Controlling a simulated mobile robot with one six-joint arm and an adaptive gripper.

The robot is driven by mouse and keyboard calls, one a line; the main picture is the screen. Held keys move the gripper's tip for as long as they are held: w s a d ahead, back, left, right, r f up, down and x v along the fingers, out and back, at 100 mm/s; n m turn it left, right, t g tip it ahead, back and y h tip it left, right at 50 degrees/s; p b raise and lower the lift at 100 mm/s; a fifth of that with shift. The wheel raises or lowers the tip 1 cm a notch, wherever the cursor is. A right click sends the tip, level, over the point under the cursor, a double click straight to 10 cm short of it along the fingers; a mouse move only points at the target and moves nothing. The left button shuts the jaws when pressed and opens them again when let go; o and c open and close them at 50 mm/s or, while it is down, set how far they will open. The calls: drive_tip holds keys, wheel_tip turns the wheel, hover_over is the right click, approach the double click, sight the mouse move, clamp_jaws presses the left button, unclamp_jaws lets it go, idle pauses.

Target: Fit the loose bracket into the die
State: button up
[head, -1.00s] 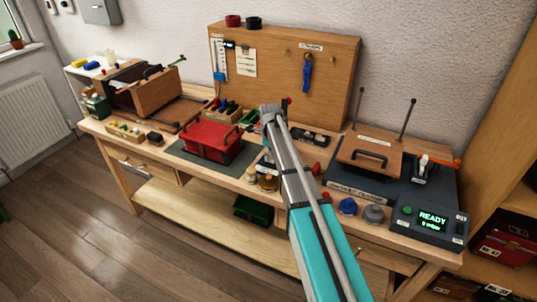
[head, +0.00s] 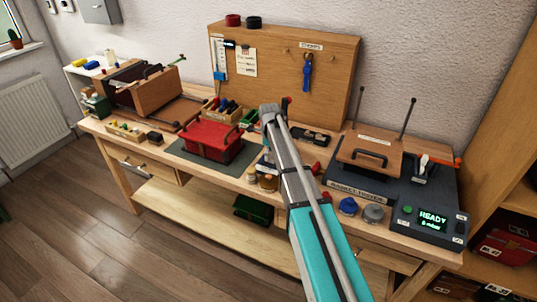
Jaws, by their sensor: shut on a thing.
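My arm crosses the middle of the head view, and its upper end stands over the bench. My gripper cannot be made out; my own arm hides that part of the bench. I cannot pick out the loose bracket or the die for certain. Small items, including a round brass-coloured one (head: 268,183), show just left of my arm, too small to name.
The wooden bench (head: 232,185) carries a red box (head: 213,139) on a dark mat. A dark tester reading READY (head: 433,218) stands at the right, with a blue knob-like item (head: 348,206) beside it. A tool board (head: 280,65) stands behind.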

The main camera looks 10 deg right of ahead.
drive_tip(key=shift+f+b, duration=0.5)
idle(1.9)
idle(0.4)
drive_tip(key=o, duration=1)
drive_tip(key=shift+r, duration=0.15)
drive_tip(key=shift+s+r+p, duration=0.1)
drive_tip(key=shift+r+p, duration=3.55)
drive_tip(key=shift+p, duration=0.15)
